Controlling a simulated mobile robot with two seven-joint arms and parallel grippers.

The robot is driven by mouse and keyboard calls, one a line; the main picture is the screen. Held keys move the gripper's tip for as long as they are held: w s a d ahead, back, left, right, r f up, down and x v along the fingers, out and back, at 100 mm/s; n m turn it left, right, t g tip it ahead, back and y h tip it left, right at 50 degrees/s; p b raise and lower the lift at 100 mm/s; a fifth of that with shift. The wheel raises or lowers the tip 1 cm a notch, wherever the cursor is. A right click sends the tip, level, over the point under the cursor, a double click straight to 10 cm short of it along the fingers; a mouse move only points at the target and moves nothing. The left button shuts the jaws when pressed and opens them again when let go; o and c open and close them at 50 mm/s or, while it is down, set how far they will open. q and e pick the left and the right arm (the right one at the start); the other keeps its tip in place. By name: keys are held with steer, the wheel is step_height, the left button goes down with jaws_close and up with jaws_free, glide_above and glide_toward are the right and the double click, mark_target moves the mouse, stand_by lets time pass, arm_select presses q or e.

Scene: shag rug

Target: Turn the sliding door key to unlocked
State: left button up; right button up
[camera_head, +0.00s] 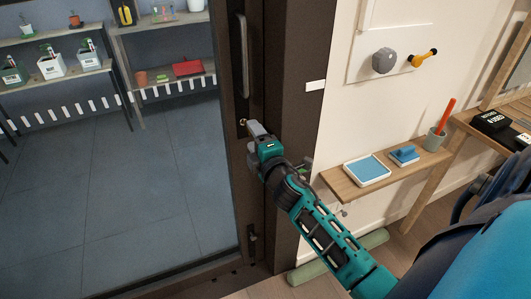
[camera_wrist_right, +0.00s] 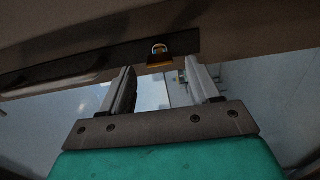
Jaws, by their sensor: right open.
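The sliding door (camera_head: 228,60) has a dark frame and a large glass pane, with a long vertical handle (camera_head: 243,55) on it. A small brass key piece (camera_head: 243,122) sits on the frame below the handle. In the right wrist view the brass key (camera_wrist_right: 160,56) shows with a rounded loop on top, just past the fingertips and between them. My right gripper (camera_head: 253,129) is at the door edge, close beside the key. In the wrist view its two fingers (camera_wrist_right: 160,72) are apart with nothing held. I cannot tell whether they touch the key. My left gripper is not in view.
A wooden wall shelf (camera_head: 393,172) with a blue tray (camera_head: 367,169) is right of my right arm. A green roll (camera_head: 337,258) lies on the floor by the wall. A lower latch (camera_head: 252,232) is on the frame. Shelving (camera_head: 165,72) stands behind the glass.

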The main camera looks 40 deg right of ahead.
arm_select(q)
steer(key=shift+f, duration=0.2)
arm_select(e)
steer(key=v, duration=0.8)
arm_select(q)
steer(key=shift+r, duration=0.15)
arm_select(e)
steer(key=shift+w+d, duration=0.1)
arm_select(q)
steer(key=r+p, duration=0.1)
steer(key=p, duration=0.1)
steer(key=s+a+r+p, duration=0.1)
steer(key=p, duration=0.1)
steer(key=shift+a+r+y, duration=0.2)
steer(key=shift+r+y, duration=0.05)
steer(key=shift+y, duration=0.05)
arm_select(e)
steer(key=s+a+f+m+g+y, duration=0.6)
steer(key=s+a+f+m, duration=0.6)
steer(key=s+a+f, duration=0.1)
steer(key=shift+s+a+m+g+y, duration=0.3)
steer(key=shift+s+a, duration=0.2)
steer(key=shift+a, duration=0.3)
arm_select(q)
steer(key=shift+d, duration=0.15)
arm_select(e)
steer(key=shift+r, duration=0.1)
